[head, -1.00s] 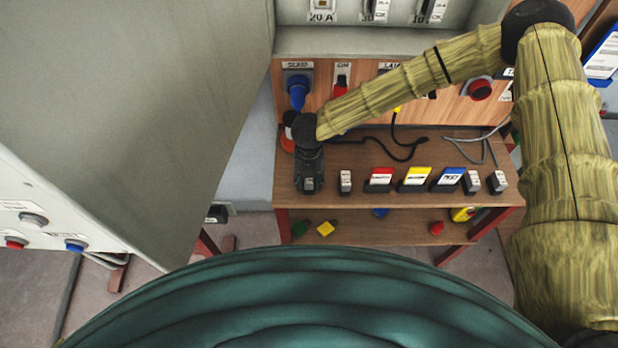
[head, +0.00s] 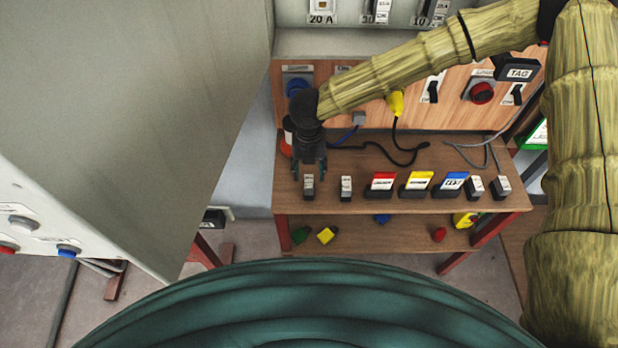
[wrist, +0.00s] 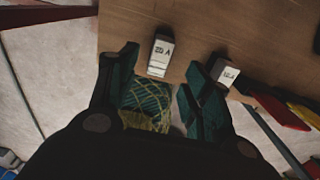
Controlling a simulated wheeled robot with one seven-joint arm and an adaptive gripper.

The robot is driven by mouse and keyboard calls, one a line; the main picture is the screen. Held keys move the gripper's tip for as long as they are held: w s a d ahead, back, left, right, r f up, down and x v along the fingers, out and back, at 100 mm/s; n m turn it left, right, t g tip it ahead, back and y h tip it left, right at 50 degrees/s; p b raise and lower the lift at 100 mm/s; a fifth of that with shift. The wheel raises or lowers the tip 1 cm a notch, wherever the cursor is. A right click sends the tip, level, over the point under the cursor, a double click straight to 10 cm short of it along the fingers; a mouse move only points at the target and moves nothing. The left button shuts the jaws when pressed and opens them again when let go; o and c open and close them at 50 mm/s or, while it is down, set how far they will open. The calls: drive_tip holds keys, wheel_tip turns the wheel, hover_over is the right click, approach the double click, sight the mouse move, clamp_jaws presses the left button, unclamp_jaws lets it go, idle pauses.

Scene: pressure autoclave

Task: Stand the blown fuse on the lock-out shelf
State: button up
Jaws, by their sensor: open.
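A small fuse (head: 309,188) with a pale label and dark body stands upright at the left end of the wooden shelf top (head: 400,209). In the wrist view this fuse (wrist: 160,56) carries a "20 A"-like label and stands near the board's front edge. My gripper (head: 309,171) is open and empty just behind it, fingers pointing down. In the wrist view the fuse is beyond my spread fingertips (wrist: 158,75), apart from them. A second fuse (head: 346,188) stands to its right. I cannot tell from looks which fuse is blown.
Red (head: 380,186), yellow (head: 416,185) and blue (head: 450,186) labelled blocks stand along the shelf, then two more small fuses at right. A lower board (head: 350,240) holds small coloured pieces. A socket panel with cables stands behind; a grey cabinet (head: 130,110) fills the left.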

sight(309, 182)
drive_tip(key=shift+r+b, duration=0.35)
drive_tip(key=shift+r, duration=1.6)
